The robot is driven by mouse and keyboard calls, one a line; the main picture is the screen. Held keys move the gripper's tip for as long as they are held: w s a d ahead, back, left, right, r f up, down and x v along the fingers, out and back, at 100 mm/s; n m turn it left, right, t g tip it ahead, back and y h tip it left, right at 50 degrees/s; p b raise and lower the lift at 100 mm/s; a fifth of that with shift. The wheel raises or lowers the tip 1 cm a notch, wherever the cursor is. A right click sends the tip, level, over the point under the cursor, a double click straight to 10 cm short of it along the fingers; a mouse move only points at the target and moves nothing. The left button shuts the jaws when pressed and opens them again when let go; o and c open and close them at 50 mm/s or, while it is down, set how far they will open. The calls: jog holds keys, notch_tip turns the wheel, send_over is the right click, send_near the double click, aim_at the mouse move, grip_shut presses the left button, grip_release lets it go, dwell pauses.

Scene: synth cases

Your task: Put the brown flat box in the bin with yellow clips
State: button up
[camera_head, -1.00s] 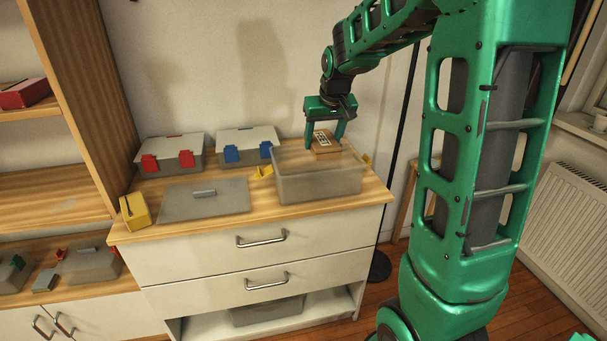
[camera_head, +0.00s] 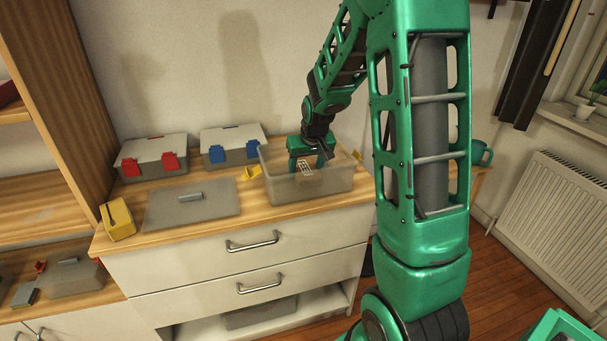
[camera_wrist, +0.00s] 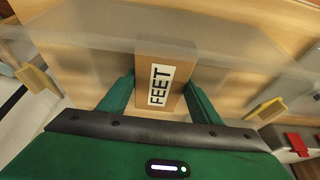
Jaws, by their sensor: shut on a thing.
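The bin with yellow clips (camera_head: 315,188) is a clear grey open box on the dresser top. Its yellow clips hang out at the left (camera_head: 252,173) and right (camera_head: 357,156) ends. My gripper (camera_head: 308,168) points down into the bin, shut on the brown flat box (camera_head: 305,166). In the wrist view the brown flat box (camera_wrist: 166,50) is between the green fingers, with a white label reading FEET. The bin's walls and clips (camera_wrist: 38,79) surround it there. I cannot tell whether the box touches the bin floor.
A grey lid (camera_head: 160,212) lies flat left of the bin. Behind stand lidded boxes with red clips (camera_head: 150,168) and blue clips (camera_head: 232,158). A small yellow object (camera_head: 118,219) sits at the dresser's left edge. A wooden shelf (camera_head: 85,95) rises at left.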

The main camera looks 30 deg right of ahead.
jog(key=shift+f, duration=0.8)
jog(key=o, duration=1.1)
jog(key=shift+f, duration=0.1)
jog(key=shift+o, duration=0.2)
jog(key=v, duration=1.2)
jog(key=shift+s, duration=0.1)
jog(key=s+a+m+g, duration=0.1)
jog(key=s+g, duration=0.1)
jog(key=s, duration=1.3)
jog(key=s+a+m+g+y, duration=0.1)
jog(key=s+a+m+g, duration=0.1)
jog(key=s, duration=1.4)
jog(key=shift+s+a, duration=0.2)
jog(key=shift+s, duration=0.1)
